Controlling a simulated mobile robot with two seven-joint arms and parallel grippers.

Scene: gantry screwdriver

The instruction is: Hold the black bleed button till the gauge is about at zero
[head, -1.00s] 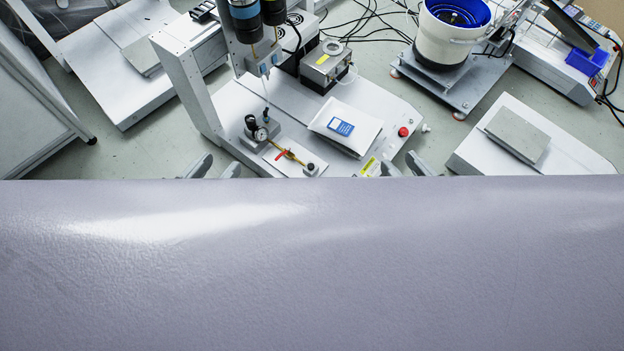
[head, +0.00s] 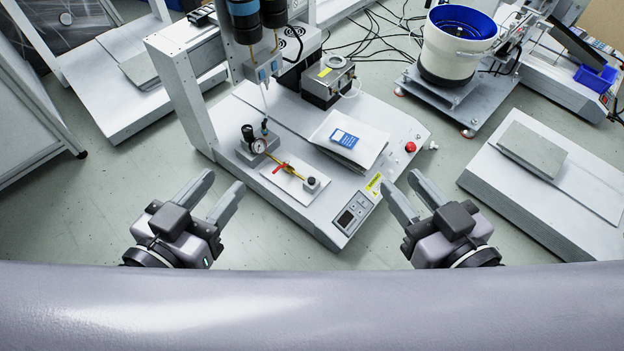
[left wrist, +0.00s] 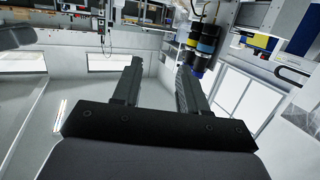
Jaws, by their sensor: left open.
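In the head view a small block carries a black button (head: 312,181) at the right end of a white plate (head: 294,190) on the gantry machine's base. A round pressure gauge (head: 259,146) with a white face stands at the plate's left end; its needle is too small to read. A brass line with a red valve handle (head: 280,168) runs between them. My left gripper (head: 222,182) is open and empty, left of the plate and apart from it. It also shows open in the left wrist view (left wrist: 160,68). My right gripper (head: 401,180) is open and empty, right of the button.
The gantry's post (head: 188,95) and its dispensing head (head: 263,68) stand behind the gauge. A white packet with a blue label (head: 343,139), a red stop button (head: 410,147) and a display panel (head: 351,214) are on the base.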

